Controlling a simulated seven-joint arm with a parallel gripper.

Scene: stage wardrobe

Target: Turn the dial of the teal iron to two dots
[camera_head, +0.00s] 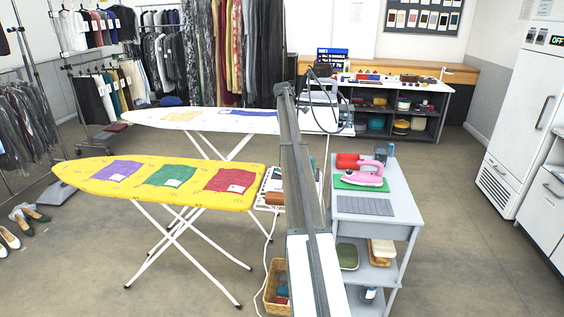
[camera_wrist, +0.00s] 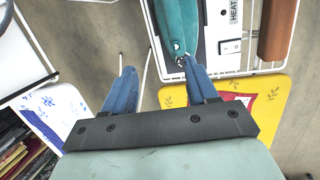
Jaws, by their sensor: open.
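The teal iron (camera_wrist: 178,24) shows at the top of the wrist view, partly cut off by the frame edge. It is on a white wire rest beside a panel marked HEAT (camera_wrist: 231,20) with a rocker switch. I cannot make out its dial or the dots. My gripper (camera_wrist: 160,84) has its two blue fingers spread with nothing between them. Its right fingertip is close to the near end of the iron; whether they touch is unclear. In the head view my arm hides the iron and gripper.
The yellow ironing board (camera_head: 100,163) with coloured cloths stands left of my arm, its wire rest (camera_head: 268,195) partly visible. A grey cart (camera_head: 400,205) on the right holds a pink iron (camera_head: 362,178) on a green mat. A brown handle (camera_wrist: 277,30) lies right of the HEAT panel.

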